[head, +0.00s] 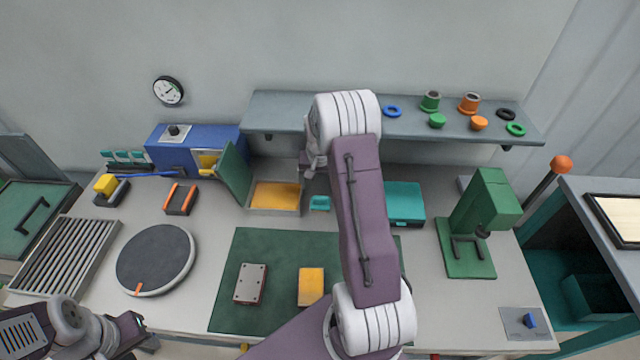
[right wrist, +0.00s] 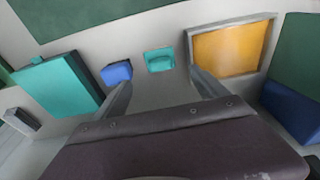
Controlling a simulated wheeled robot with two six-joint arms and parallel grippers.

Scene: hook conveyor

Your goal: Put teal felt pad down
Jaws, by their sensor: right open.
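A small teal piece, which I take for the teal felt pad (head: 320,203), lies on the bench just right of the orange-floored box. It also shows in the right wrist view (right wrist: 160,60), beyond and between my fingertips. My right gripper (right wrist: 160,78) is open with nothing between its fingers. In the head view its fingers are mostly hidden by my own wrist, just above the pad in the picture. My left arm is at the lower left corner; its jaws (head: 135,328) do not show clearly.
The orange-floored box (head: 288,211) has its green lid open. A teal case (head: 404,203) and a blue block (right wrist: 117,72) lie on the pad's other side. A green mat (head: 282,265) carries a grey block (head: 250,283) and a yellow one (head: 311,286). A shelf (head: 275,115) runs behind.

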